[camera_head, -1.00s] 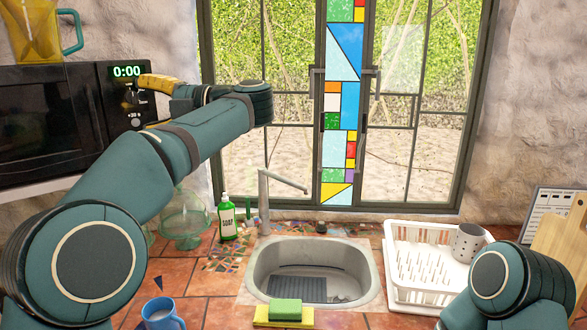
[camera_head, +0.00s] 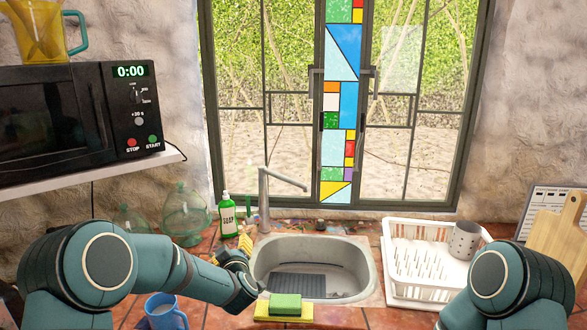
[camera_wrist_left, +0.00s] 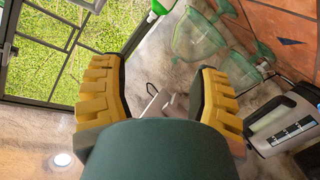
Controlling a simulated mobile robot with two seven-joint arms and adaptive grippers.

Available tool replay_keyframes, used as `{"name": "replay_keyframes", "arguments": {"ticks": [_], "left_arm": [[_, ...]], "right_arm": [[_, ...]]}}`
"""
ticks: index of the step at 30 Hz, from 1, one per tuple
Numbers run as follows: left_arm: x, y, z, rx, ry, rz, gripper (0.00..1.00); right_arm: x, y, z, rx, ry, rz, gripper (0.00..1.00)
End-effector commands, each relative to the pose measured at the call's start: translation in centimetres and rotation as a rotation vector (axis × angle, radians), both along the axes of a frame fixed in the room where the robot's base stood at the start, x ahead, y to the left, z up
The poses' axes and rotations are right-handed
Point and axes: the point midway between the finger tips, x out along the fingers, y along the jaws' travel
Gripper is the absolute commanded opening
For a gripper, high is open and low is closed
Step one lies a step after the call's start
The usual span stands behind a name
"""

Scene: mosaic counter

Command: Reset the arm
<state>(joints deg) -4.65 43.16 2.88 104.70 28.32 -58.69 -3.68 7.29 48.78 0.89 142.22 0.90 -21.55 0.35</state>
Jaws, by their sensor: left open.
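My left arm (camera_head: 160,265) is folded low over the counter, its elbow at the lower left. My left gripper (camera_head: 244,243) shows its yellow fingers just left of the sink, partly hidden behind the wrist. In the left wrist view the gripper (camera_wrist_left: 160,92) is open, with its two yellow fingers apart and nothing held between them. My right arm (camera_head: 510,285) shows only in part at the lower right, and its gripper is out of view.
A sink (camera_head: 372,285) with a faucet (camera_head: 264,200) is at the centre. A green soap bottle (camera_head: 227,217) stands close to the left gripper. A sponge (camera_head: 285,304), blue mug (camera_head: 164,312), glass jar (camera_head: 184,212), dish rack (camera_head: 405,292) and microwave (camera_head: 50,118) surround it.

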Motion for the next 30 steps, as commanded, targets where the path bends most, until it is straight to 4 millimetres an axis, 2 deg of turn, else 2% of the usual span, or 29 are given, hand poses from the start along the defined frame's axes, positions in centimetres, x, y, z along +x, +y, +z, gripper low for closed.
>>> {"name": "replay_keyframes", "arguments": {"ticks": [1, 3, 5, 6, 8, 9, 11, 15, 18, 22, 23, 25, 30], "left_arm": [[-1.5, -0.5, -3.4, 0.006, 0.087, -0.057, 0.62], [-3.8, -1.3, -7.6, 0.01, 0.205, -0.137, 0.62], [-6.1, -2.0, -10.9, 0.01, 0.305, -0.206, 0.62], [-7.9, -2.5, -13.1, 0.007, 0.371, -0.25, 0.62], [-10.7, -3.1, -16.0, 0.001, 0.472, -0.314, 0.62], [-12.8, -3.5, -17.8, -0.006, 0.538, -0.356, 0.62], [-16.1, -4.1, -20.3, -0.018, 0.638, -0.418, 0.62], [-24.6, -5.2, -24.7, -0.056, 0.869, -0.56, 0.62], [-30.5, -5.8, -26.5, -0.086, 1.015, -0.65, 0.62], [-36.5, -6.3, -27.5, -0.122, 1.158, -0.74, 0.62], [-37.1, -6.4, -27.8, -0.126, 1.172, -0.751, 0.62], [-36.8, -6.4, -29.0, -0.123, 1.166, -0.75, 0.62], [-36.9, -6.4, -29.2, -0.122, 1.168, -0.753, 0.62]], "right_arm": [[0.0, 0.0, 0.0, 0.0, 0.0, 0.0, 0.0], [0.0, 0.0, 0.0, 0.0, 0.0, 0.0, 0.0], [0.0, 0.0, 0.0, 0.0, 0.0, 0.0, 0.0], [0.0, 0.0, 0.0, 0.0, 0.0, 0.0, 0.0], [0.0, 0.0, 0.0, 0.0, 0.0, 0.0, 0.0], [0.0, 0.0, 0.0, 0.0, 0.0, 0.0, 0.0], [0.0, 0.0, 0.0, 0.0, 0.0, 0.0, 0.0], [0.0, 0.0, 0.0, 0.0, 0.0, 0.0, 0.0], [0.0, 0.0, 0.0, 0.0, 0.0, 0.0, 0.0], [0.0, 0.0, 0.0, 0.0, 0.0, 0.0, 0.0], [0.0, 0.0, -0.3, 0.0, 0.0, 0.0, 0.0], [-0.3, 0.1, -1.4, 0.002, 0.007, 0.006, 0.0], [-0.6, 0.1, -1.7, 0.002, 0.013, 0.009, 0.0]]}}
